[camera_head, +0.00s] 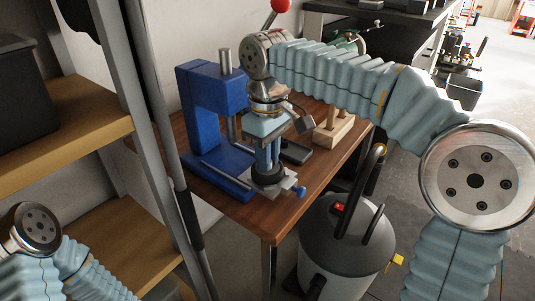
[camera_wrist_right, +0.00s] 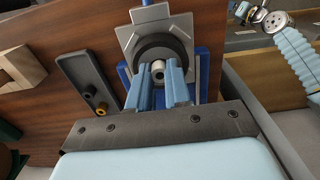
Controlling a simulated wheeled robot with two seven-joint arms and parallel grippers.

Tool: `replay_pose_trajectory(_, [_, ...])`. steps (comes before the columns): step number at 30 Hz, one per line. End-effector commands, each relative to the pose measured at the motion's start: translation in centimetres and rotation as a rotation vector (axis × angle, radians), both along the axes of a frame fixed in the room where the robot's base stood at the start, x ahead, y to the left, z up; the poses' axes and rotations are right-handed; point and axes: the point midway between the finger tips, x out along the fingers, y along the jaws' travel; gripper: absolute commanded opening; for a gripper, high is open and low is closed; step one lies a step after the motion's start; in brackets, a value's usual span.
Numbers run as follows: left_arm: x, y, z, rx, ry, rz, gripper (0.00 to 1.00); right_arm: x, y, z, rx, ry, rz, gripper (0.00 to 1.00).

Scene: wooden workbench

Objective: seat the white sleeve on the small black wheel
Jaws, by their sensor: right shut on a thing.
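My right gripper (camera_head: 268,160) points down over the blue press, its light-blue fingers close to the small black wheel (camera_head: 268,177). In the right wrist view the gripper (camera_wrist_right: 159,76) is shut on the white sleeve (camera_wrist_right: 158,66), a small pale ring between the fingertips. The black wheel (camera_wrist_right: 172,43) is a dark ring just beyond the sleeve, on a grey metal plate (camera_wrist_right: 142,14). The fingers hide part of both, so I cannot tell whether the sleeve touches the wheel. My left gripper is small and unclear at the wrist view's upper right; its jaws cannot be made out.
The blue press (camera_head: 197,105) stands on the wooden bench (camera_head: 233,213). A dark flat part (camera_head: 294,152) and a wooden block (camera_head: 333,131) lie right of it. A grey vacuum cleaner (camera_head: 343,240) stands before the bench. Wooden shelves (camera_head: 75,125) with metal posts stand at the left.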

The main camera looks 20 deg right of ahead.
Motion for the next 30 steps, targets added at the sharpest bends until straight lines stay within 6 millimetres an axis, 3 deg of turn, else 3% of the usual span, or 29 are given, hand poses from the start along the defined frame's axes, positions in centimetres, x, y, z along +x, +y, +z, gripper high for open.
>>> replay_pose_trajectory(2, [0.0,0.0,0.0,0.000,0.000,0.000,0.43,0.0,0.0,-0.1,-0.001,0.003,0.000,0.00])
replay_pose_trajectory(3, [0.0,0.0,0.0,0.000,0.000,0.000,0.43,0.0,0.0,-0.1,-0.001,0.003,0.000,0.19])
replay_pose_trajectory(9, [0.0,0.0,0.0,0.000,0.000,0.000,0.43,0.0,0.0,-0.1,-0.001,0.003,0.000,0.48])
replay_pose_trajectory(16, [0.0,0.0,0.0,0.000,0.000,0.000,0.43,0.0,0.0,0.0,-0.002,0.004,0.000,0.48])
replay_pose_trajectory(20, [0.0,-0.1,0.4,-0.001,0.000,-0.001,0.43,0.0,0.0,1.1,-0.001,0.003,0.000,0.48])
replay_pose_trajectory(30, [-0.1,-0.4,2.8,-0.006,0.003,-0.008,0.43,0.0,0.1,9.2,0.001,-0.001,0.001,0.48])
